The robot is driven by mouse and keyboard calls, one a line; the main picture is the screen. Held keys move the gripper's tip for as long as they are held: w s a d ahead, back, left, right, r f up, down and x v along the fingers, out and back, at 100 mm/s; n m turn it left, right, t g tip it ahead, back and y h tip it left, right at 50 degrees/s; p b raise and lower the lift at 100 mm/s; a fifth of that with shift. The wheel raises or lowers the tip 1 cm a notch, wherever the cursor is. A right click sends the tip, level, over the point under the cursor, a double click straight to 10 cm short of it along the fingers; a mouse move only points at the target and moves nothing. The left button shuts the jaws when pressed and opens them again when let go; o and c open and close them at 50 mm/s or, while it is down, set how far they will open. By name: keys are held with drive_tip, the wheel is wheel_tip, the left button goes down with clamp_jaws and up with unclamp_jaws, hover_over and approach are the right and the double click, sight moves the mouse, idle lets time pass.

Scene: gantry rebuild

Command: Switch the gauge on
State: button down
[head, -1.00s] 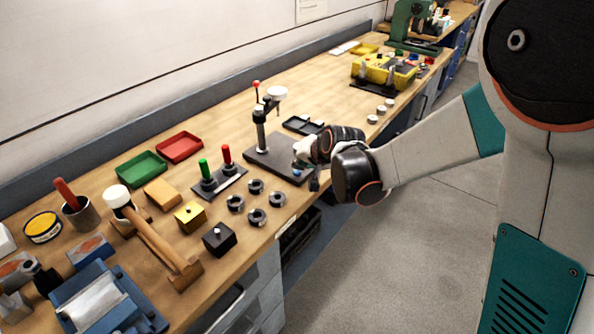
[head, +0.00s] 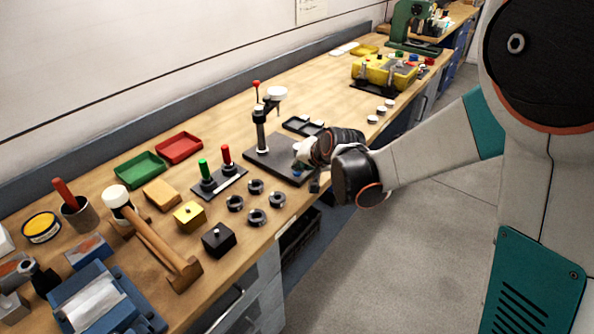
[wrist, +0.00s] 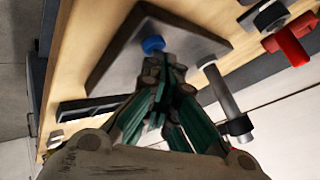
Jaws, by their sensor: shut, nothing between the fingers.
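The gauge stand has a dark flat base plate (head: 262,150), an upright post and a round pale dial (head: 276,93); a red-knobbed lever stands beside it. A blue button (wrist: 153,44) sits on the plate near one corner; it also shows at the plate's front corner in the head view (head: 297,170). My gripper (wrist: 162,66) is shut and empty, its green-and-grey fingers pointing at the plate with the tips right beside the blue button. In the head view my gripper (head: 300,165) is over the plate's front right part. I cannot tell whether the tips touch the button. The dial's face is not readable.
A plate with green and red handles (head: 219,182) stands left of the gauge, with several dark rings (head: 255,187) in front. A dark shallow tray (head: 303,125) lies behind my gripper. The bench's front edge is close to the plate. The floor at right is clear.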

drive_tip(key=shift+r, duration=0.3)
wheel_tip(320, 180, up, 6)
drive_tip(key=p, duration=0.4)
idle(0.3)
